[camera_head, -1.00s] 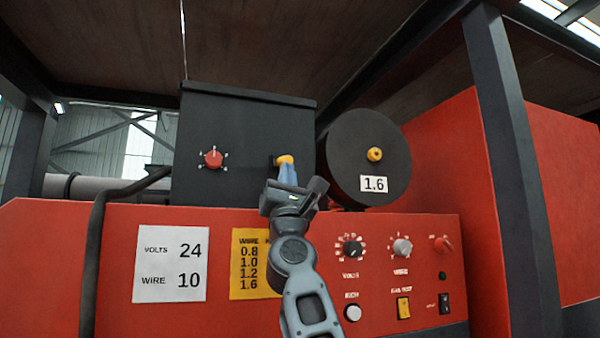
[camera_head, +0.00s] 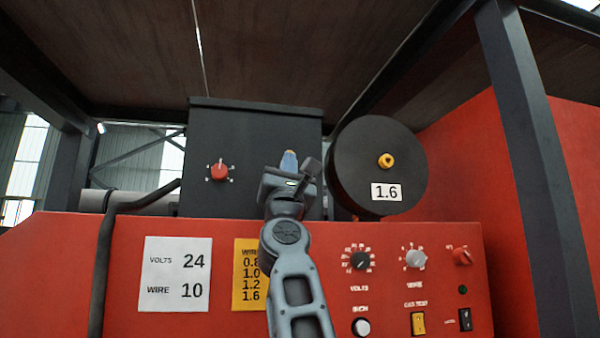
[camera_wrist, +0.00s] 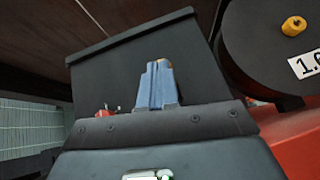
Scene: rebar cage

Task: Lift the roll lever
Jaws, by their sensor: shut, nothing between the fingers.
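The roll lever (camera_head: 290,152) is on the front of the black box. Only a small bit of its yellow end shows above my fingertips in the head view, and a sliver of it (camera_wrist: 169,64) shows behind them in the wrist view. My gripper (camera_head: 288,160) is shut and empty, its blue fingers pointing up in front of the lever. In the wrist view the fingers (camera_wrist: 157,76) stand together against the black box face. The rest of the lever is hidden, and I cannot tell whether the fingers touch it.
The black box (camera_head: 255,120) carries a red dial (camera_head: 219,172) left of my gripper. A black wire spool (camera_head: 365,190) marked 1.6 stands close on the right. Below is the red panel (camera_head: 225,230) with labels, knobs and switches. A dark post (camera_head: 535,150) rises at the right.

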